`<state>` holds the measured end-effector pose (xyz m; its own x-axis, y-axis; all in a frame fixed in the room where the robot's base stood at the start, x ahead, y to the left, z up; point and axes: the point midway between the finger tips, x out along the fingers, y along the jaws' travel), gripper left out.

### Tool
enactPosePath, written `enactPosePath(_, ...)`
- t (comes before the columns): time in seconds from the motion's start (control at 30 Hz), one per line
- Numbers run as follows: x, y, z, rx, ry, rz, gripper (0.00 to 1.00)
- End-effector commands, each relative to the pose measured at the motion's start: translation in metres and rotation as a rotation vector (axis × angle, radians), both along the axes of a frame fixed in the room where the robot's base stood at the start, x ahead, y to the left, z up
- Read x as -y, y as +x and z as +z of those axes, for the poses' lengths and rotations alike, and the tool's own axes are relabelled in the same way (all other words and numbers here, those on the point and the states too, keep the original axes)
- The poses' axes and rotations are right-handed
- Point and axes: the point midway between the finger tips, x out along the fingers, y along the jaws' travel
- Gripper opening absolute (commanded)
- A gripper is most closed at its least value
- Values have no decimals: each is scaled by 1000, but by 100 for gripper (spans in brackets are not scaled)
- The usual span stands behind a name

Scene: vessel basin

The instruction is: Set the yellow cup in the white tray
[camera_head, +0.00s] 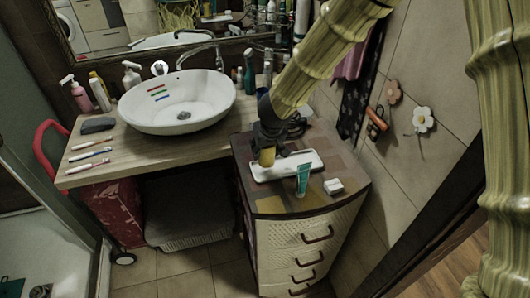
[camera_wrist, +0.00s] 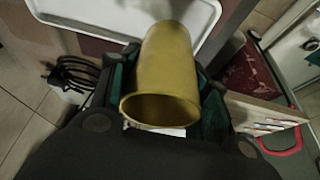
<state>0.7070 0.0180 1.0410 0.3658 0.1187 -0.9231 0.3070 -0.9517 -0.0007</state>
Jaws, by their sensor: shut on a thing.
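The yellow cup (camera_head: 267,158) is held between the fingers of my gripper (camera_head: 269,141). In the wrist view my gripper (camera_wrist: 165,88) is shut on the cup (camera_wrist: 166,65), one dark finger on each side. The cup's open mouth faces the wrist camera and its base points away, toward the tray. The white tray (camera_head: 304,160) lies on the cabinet top; its rim also shows in the wrist view (camera_wrist: 104,24). In the head view the cup appears at the tray's left end. I cannot tell whether its base touches the tray.
A teal tube (camera_head: 303,180) stands by the tray's front edge, with a small white block (camera_head: 333,186) to its right. A white basin (camera_head: 180,102) sits on the wooden counter at left, with toothbrushes (camera_head: 88,155) near its front. The tray's middle looks empty.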

Motion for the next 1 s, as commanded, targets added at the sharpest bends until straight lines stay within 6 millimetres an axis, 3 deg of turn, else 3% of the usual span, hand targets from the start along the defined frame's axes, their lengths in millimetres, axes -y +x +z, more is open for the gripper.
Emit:
enactPosePath(0.3,-1,-1,-28,-3,0,2,27)
enactPosePath(0.97,-1,-1,-35,-1,0,1,27)
enactPosePath(1.0,-1,-1,-34,-1,0,1,54)
